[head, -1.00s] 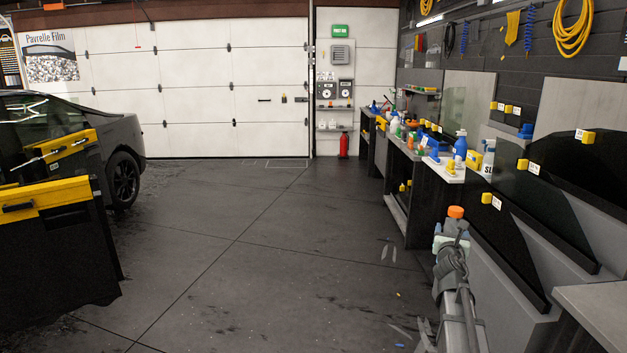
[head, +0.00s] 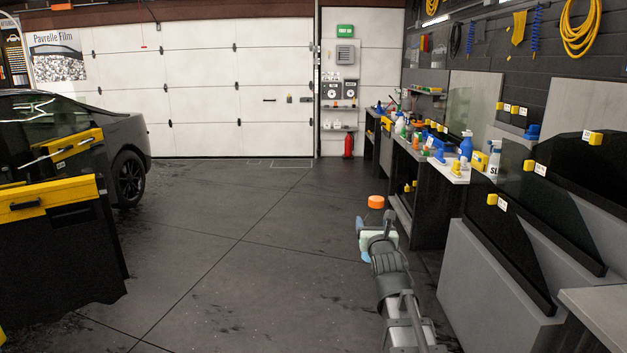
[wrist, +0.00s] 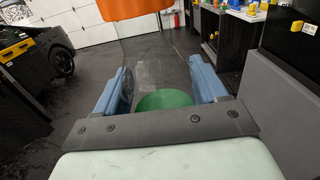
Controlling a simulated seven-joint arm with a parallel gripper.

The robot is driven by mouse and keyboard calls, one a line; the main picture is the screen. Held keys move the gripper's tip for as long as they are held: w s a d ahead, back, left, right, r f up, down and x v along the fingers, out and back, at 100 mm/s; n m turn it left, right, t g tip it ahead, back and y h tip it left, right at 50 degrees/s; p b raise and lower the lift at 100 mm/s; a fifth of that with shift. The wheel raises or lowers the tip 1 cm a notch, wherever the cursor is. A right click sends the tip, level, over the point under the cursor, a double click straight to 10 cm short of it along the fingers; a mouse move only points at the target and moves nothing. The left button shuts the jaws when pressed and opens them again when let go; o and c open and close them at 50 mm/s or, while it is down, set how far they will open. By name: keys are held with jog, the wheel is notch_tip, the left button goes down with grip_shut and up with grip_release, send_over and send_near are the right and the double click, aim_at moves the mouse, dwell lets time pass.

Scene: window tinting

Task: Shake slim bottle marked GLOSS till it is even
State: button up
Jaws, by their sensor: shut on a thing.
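My gripper (wrist: 162,84) is shut on a clear bottle (wrist: 155,72), with one blue finger on each side of it. Green (wrist: 165,99) shows low between the fingers. The bottle's orange cap (head: 376,202) stands above my gripper in the head view, and its lower part also shows at the top edge of the wrist view (wrist: 135,8). The bottle is held in the air over the floor, roughly upright. In the head view my gripper hides most of its body. No GLOSS marking can be read on it.
A workbench (head: 440,166) with several bottles and tools runs along the right wall. Dark glass panels (head: 510,240) lean on a grey rack at the right. A yellow-and-black cart (head: 55,245) and a dark car (head: 125,150) are at the left. The middle floor is clear.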

aim_at(374, 206)
notch_tip(374, 206, up, 6)
jog(key=shift+f, duration=0.25)
notch_tip(374, 206, down, 8)
jog(key=shift+f, duration=0.1)
notch_tip(374, 206, up, 8)
jog(key=shift+r, duration=0.15)
jog(key=shift+f, duration=4.15)
jog(key=shift+r, duration=0.1)
